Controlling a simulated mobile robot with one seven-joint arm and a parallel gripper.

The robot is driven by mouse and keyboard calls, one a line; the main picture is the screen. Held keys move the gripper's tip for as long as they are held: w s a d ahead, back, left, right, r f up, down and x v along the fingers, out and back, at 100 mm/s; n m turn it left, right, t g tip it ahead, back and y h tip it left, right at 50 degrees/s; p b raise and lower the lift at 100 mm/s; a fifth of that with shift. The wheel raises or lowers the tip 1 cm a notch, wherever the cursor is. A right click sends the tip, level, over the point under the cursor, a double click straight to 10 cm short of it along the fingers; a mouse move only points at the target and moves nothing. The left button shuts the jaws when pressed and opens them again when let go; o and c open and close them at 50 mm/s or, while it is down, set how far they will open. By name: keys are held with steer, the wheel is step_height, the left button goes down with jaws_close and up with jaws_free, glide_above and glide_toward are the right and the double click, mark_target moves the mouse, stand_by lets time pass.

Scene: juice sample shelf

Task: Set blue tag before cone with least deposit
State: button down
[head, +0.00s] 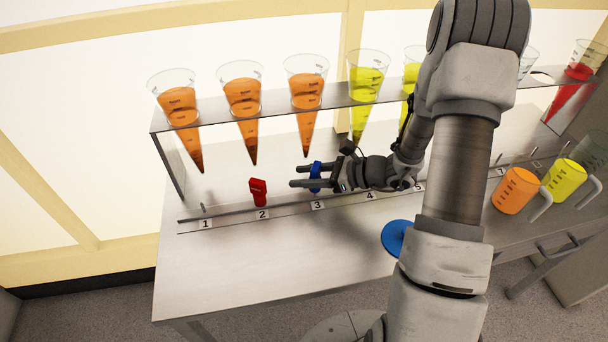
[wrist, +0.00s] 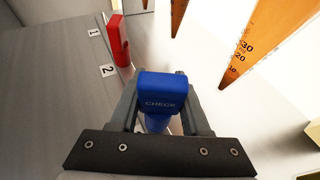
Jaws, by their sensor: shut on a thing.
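My gripper (head: 299,176) is shut on the blue tag (head: 315,178), just above the rail near the label 3 (head: 318,205). In the wrist view the blue tag (wrist: 162,98) reads CHECK and sits between the fingers; I cannot tell whether its foot touches the rail. Three cones of orange juice, the left (head: 180,110), second (head: 243,100) and third (head: 305,92), hang in the shelf. The left one has a tall dark deposit at its tip; the others' tips are dark over a shorter length. Yellow cones (head: 367,85) follow to the right; my arm hides some cones.
A red tag (head: 258,192) stands on the rail at label 2 (head: 262,214). A blue disc (head: 397,238) lies near the front edge. Orange (head: 516,190) and yellow (head: 563,180) jugs stand at right. The table's front left is clear.

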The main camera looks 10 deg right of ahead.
steer(key=shift+f+b, duration=0.65)
steer(key=shift+f, duration=0.1)
stand_by(0.4)
steer(key=shift+c, duration=1.5)
jaws_free()
steer(key=p+v, duration=0.3)
steer(key=v, duration=1.4)
steer(key=shift+d, duration=0.25)
steer(key=s+a+r+n+g+h, duration=0.2)
steer(key=s+a+r+n+h, duration=0.2)
steer(key=a+r+n, duration=0.5)
steer(key=s+a+r+n+g+h, duration=0.2)
steer(key=s+a+r+n+h, duration=0.2)
steer(key=a+r+n, duration=0.55)
steer(key=s+d+r+n+t+h, duration=0.2)
steer(key=s+d+n+t+h, duration=0.15)
steer(key=s+d+n, duration=0.3)
step_height(320, 180, up, 13)
steer(key=m+p, duration=0.1)
steer(key=p, duration=1.2)
steer(key=shift+w+d+f+g+p, duration=0.2)
steer(key=shift+w+f+g+p, duration=0.05)
steer(key=shift+w+g+p, duration=0.1)
